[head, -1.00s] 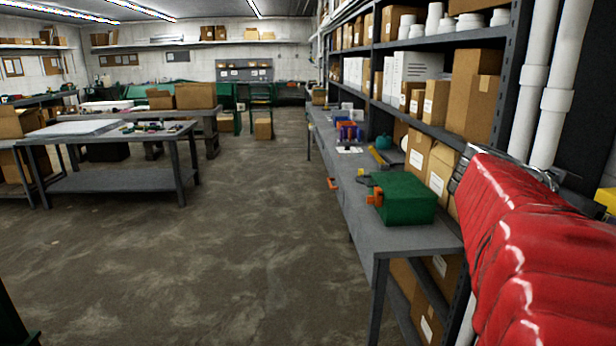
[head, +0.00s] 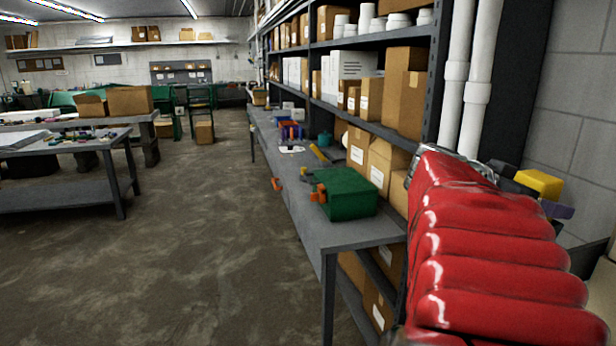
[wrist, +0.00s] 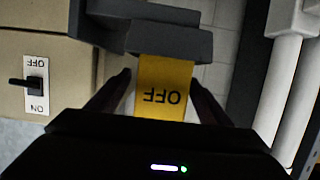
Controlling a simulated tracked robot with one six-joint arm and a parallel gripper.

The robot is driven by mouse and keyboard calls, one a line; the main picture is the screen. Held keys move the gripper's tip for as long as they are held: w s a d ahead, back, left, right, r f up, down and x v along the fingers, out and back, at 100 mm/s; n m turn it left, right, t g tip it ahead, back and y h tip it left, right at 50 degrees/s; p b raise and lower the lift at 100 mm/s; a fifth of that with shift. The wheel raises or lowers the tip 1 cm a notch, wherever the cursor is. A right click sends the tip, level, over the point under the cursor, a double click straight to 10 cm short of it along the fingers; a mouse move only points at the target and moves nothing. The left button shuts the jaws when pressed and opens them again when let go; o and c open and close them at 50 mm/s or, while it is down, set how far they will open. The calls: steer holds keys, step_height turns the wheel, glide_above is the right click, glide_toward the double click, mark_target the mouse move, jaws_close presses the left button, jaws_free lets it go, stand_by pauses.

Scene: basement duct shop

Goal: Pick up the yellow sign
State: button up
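The yellow sign (wrist: 163,88) shows in the middle of the wrist view, with "OFF" printed on it upside down. Its upper end meets a dark grey block (wrist: 160,42). My gripper (wrist: 161,76) has one dark finger on each side of the sign, with gaps between fingers and sign; it looks open. Whether a finger touches the sign is not clear. In the head view a yellow block-like thing (head: 539,183) shows at the right, partly behind my red-covered arm; I cannot tell if it is the same sign. My gripper is not clear there.
A beige box with an ON/OFF switch (wrist: 35,84) is left in the wrist view; white pipes (wrist: 288,95) are right. In the head view, a grey bench (head: 345,234) carries a green box (head: 345,194) beside loaded shelves. The floor (head: 185,240) to the left is clear.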

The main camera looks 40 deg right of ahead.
steer(key=c, duration=1.1)
steer(key=shift+r, duration=0.1)
step_height(320, 180, up, 10)
steer(key=shift+f, duration=0.1)
stand_by(0.6)
